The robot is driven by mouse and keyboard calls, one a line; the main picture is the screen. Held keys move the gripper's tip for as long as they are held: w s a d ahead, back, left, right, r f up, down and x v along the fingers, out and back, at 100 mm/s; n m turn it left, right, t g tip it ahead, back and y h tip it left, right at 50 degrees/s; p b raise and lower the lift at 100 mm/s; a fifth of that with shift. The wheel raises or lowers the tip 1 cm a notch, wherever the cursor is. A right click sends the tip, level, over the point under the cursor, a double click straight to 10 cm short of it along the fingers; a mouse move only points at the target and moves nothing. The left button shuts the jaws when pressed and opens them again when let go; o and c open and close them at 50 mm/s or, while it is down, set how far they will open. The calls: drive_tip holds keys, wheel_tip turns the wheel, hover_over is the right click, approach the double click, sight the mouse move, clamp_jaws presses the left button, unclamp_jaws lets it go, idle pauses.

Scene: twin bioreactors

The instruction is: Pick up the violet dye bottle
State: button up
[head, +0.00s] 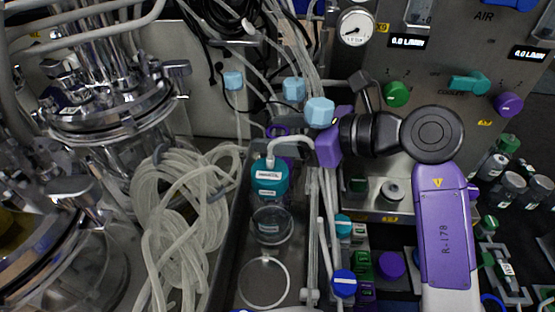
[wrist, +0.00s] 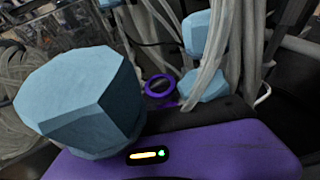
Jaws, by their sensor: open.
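My gripper (head: 328,148) shows as a violet block at the end of my arm, in the middle of the head view, and its violet housing (wrist: 190,152) fills the bottom of the wrist view. A round violet cap (head: 392,264) sits low, right of centre, among small coloured caps in the head view, below my gripper. It may be the violet dye bottle, but no label or body can be read. I cannot make out that bottle in the wrist view.
A violet ring (head: 278,132), a teal-capped bottle (head: 270,175), coiled tubing (head: 180,210) and glass vessels (head: 105,110) crowd the left. A control panel (head: 440,60) stands behind.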

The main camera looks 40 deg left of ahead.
sight(270, 133)
drive_tip(key=shift+x, duration=1.6)
drive_tip(key=shift+d+f, duration=0.1)
clamp_jaws()
